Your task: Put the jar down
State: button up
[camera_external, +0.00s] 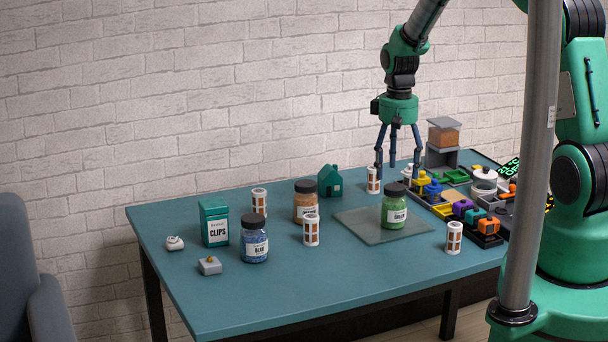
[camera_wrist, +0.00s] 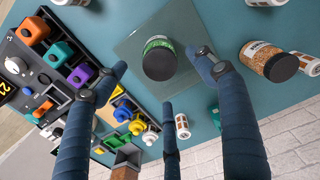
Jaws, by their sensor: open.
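The green jar (camera_external: 395,210) with a dark lid stands upright on a translucent square mat (camera_external: 366,232) on the table. In the wrist view the green jar (camera_wrist: 160,58) shows from above on the mat (camera_wrist: 139,43), with my fingers spread on either side of it in the picture. My gripper (camera_external: 398,172) is open and empty, fingers pointing down, with its tips above the jar's lid in the outside view. The wrist view shows its spread fingers (camera_wrist: 160,76). A blue jar (camera_external: 254,245) and an orange jar (camera_external: 306,205) also stand upright on the table.
A green CLIPS box (camera_external: 214,223), a small green house (camera_external: 330,181) and several white-and-brown cylinders, one nearest the mat's right (camera_external: 454,238), stand around. The table's front left (camera_external: 230,300) is clear.

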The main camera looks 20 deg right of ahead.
jog(key=shift+r, duration=2.35)
jog(key=s+a+r+t, duration=0.1)
jog(key=s+r, duration=0.7)
jog(key=r, duration=0.6)
jog(key=s+a+r+t, duration=0.1)
jog(key=s+r+t, duration=0.1)
jog(key=s+r, duration=0.9)
jog(key=s+r+m+t, duration=0.1)
jog(key=s+r, duration=0.3)
jog(key=s, duration=0.8)
jog(key=s+r+t, duration=0.1)
jog(key=s+r, duration=0.4)
jog(key=s, duration=0.6)
jog(key=shift+s+a+r+m+t, duration=0.25)
jog(key=shift+s+a+m+t, duration=0.1)
jog(key=shift+a+m, duration=0.1)
